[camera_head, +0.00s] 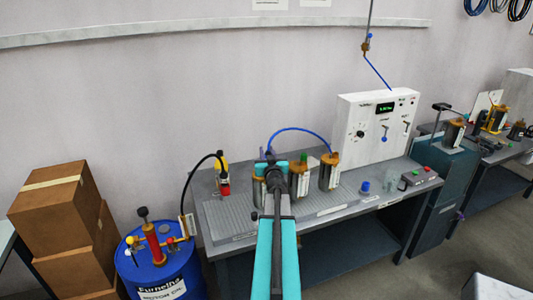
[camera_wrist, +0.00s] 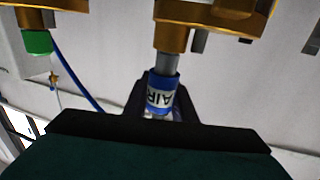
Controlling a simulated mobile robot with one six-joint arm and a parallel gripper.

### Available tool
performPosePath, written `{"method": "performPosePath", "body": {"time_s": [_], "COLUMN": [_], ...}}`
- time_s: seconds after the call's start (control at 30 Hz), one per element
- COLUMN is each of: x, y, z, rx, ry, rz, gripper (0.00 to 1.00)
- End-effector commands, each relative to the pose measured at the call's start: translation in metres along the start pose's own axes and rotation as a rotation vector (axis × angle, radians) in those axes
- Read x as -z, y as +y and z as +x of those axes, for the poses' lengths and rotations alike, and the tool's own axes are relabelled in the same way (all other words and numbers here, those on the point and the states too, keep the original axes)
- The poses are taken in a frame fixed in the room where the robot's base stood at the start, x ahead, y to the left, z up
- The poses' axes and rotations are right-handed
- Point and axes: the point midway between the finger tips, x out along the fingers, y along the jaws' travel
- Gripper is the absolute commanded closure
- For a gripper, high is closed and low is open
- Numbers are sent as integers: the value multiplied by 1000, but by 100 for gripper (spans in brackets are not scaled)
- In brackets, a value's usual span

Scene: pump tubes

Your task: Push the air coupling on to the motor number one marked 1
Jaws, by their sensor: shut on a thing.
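The air coupling (camera_wrist: 160,97) is a blue sleeve with a white AIR label, in the middle of the wrist view. My gripper (camera_wrist: 161,108) is shut on it, with a dark finger on each side. The coupling's far end meets a grey stub (camera_wrist: 165,63) under a gold motor top (camera_wrist: 190,38); I cannot tell how far it is seated. In the head view my gripper (camera_head: 268,168) is over the leftmost motor (camera_head: 259,192) on the bench and partly hides it. Two more gold-topped motors, a middle one (camera_head: 299,181) and a right one (camera_head: 329,173), stand beside it. No motor number is legible.
A blue hose (camera_head: 297,130) arches from near my gripper to the right motor. A green cap (camera_wrist: 37,42) shows at left in the wrist view. A red and yellow device (camera_head: 223,180) stands left on the bench (camera_head: 228,232). A white control panel (camera_head: 380,128) stands behind.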

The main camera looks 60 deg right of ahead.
Motion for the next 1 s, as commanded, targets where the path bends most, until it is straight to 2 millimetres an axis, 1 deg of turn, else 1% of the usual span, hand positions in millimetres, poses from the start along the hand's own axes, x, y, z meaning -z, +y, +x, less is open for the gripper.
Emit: {"method": "performPosePath", "body": {"time_s": [0.03,0.2,0.23,0.33,0.77,1.0], "x": [-3,-3,-3,-3,-2,-2], "y": [0,0,0,0,-1,-7], "z": [0,0,0,0,-2,-14], "rx": [-2,-2,-2,-2,-1,1], "ry": [-4,-5,-5,-4,-3,-3], "rz": [0,0,0,0,0,-1], "gripper": [100,100,71,54,54,54]}}
